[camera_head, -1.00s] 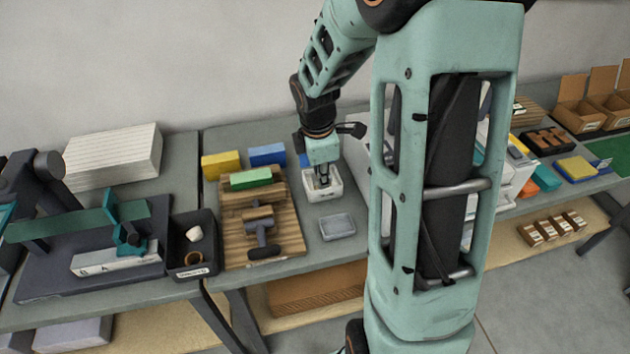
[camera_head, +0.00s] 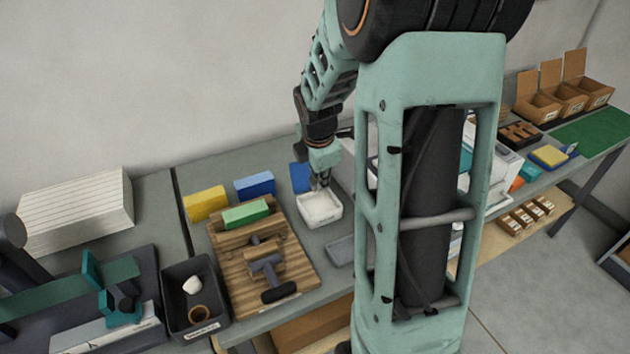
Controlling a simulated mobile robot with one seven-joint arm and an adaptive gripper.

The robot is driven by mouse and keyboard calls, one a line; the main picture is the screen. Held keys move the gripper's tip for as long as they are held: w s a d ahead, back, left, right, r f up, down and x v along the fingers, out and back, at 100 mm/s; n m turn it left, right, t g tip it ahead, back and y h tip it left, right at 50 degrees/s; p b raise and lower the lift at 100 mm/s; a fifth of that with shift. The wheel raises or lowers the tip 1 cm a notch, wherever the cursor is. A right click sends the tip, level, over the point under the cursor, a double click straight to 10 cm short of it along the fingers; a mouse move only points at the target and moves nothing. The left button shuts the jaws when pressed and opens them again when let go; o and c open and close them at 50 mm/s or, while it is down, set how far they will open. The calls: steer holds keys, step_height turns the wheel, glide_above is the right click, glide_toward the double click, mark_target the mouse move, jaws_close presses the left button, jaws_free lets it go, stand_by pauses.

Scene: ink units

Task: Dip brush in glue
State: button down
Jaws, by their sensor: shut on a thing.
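A small white open tray (camera_head: 308,221) with a pale white filling, which looks like the glue, stands on the grey bench. My gripper (camera_head: 321,184) points down just above the tray's back edge. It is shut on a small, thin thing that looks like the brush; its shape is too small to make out. I cannot tell whether its tip touches the filling.
A wooden board (camera_head: 228,270) with a dark clamp and a green block (camera_head: 245,214) lies left of the tray. Yellow (camera_head: 205,203) and blue (camera_head: 255,185) blocks stand behind it. A shallow grey dish (camera_head: 340,250) sits in front, partly behind my arm.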

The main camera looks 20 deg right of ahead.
steer(key=shift+w+d+f, duration=0.1)
step_height(320, 180, down, 6)
steer(key=b, duration=0.5)
steer(key=shift+b, duration=0.3)
steer(key=shift+f, duration=0.45)
stand_by(1.9)
step_height(320, 180, up, 7)
steer(key=p, duration=0.6)
steer(key=shift+r, duration=0.1)
stand_by(0.8)
